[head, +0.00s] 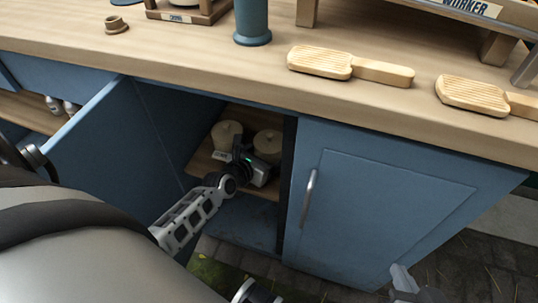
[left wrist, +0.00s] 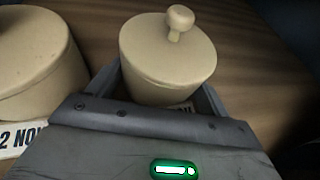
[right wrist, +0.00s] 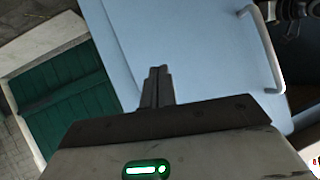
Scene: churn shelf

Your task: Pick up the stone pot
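Two cream stone pots with knobbed lids stand side by side on a shelf inside the open cupboard: a left pot (head: 228,134) and a right pot (head: 268,142). My left gripper (head: 263,162) reaches into the cupboard in front of the right pot. In the left wrist view, this pot (left wrist: 168,62) stands upright between the spread fingers (left wrist: 160,100); whether they touch it is hidden. The left pot (left wrist: 35,62) is outside the fingers and bears a label partly reading "2 NOV". My right gripper (head: 403,282) is shut and empty, with its fingers (right wrist: 158,87) together before the cupboard front.
The left cupboard door (head: 115,150) hangs open beside my left arm. The right door (head: 385,205), with a metal handle (head: 308,198), is closed. Above, the wooden counter (head: 180,60) holds two ridged paddles (head: 320,62) (head: 470,93) and a blue cylinder (head: 252,22).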

